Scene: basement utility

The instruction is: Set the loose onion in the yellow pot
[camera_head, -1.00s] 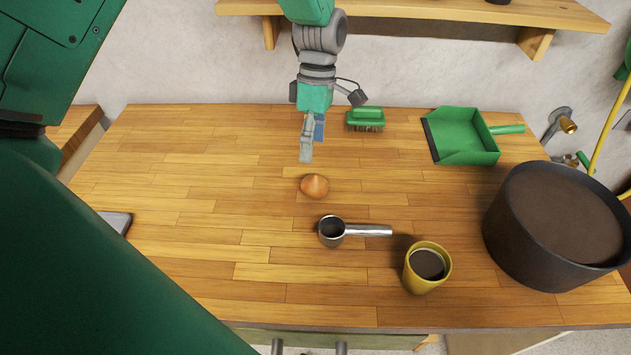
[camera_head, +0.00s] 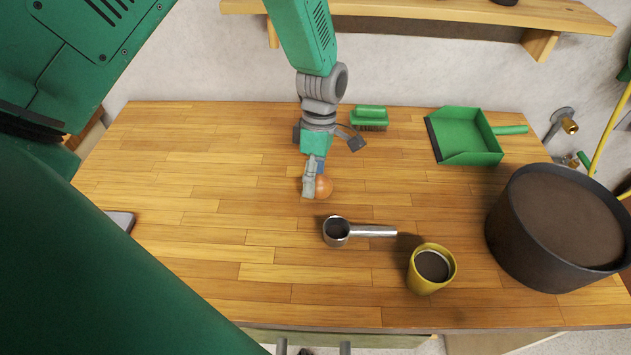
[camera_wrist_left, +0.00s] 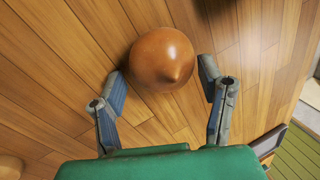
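The yellow pot (camera_head: 431,268) stands upright near the front right of the worktop, with dark content or a dark inside.
A metal scoop-like tool (camera_head: 359,231) lies between onion and pot. A large dark pot (camera_head: 510,235) stands at the right. A green brush (camera_head: 369,118) and green dustpan (camera_head: 465,135) lie at the back. The left part of the worktop (camera_head: 200,180) is mostly clear.

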